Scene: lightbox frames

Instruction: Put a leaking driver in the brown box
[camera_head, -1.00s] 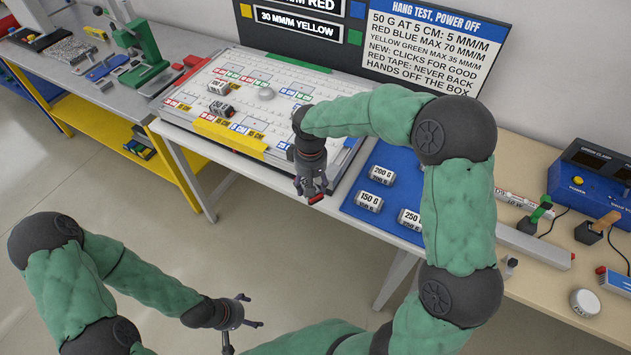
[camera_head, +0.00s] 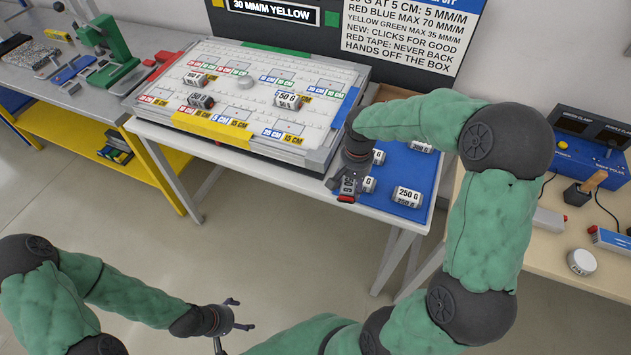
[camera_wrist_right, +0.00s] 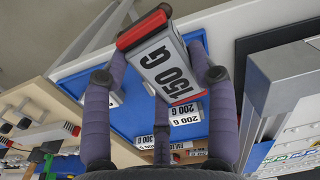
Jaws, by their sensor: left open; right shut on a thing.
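My right gripper (camera_head: 347,190) is shut on a light grey block marked 150 G (camera_wrist_right: 168,68) with a red end. In the head view it hangs beside the near left edge of the blue mat (camera_head: 415,168); the wrist view shows the block between the fingers, above the mat. My left gripper (camera_head: 236,316) is open and empty over the floor at the bottom. A brown patch (camera_head: 388,93) shows behind my right forearm; I cannot tell if it is the brown box. I cannot make out a leaking driver.
Labelled blocks, including one marked 250 G (camera_head: 407,196), stand on the mat. The white board (camera_head: 235,62) bears several cylinders and a round knob. A wooden bench (camera_head: 480,225) at right holds a blue device (camera_head: 590,155) and a white disc (camera_head: 581,262). Open floor lies in front.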

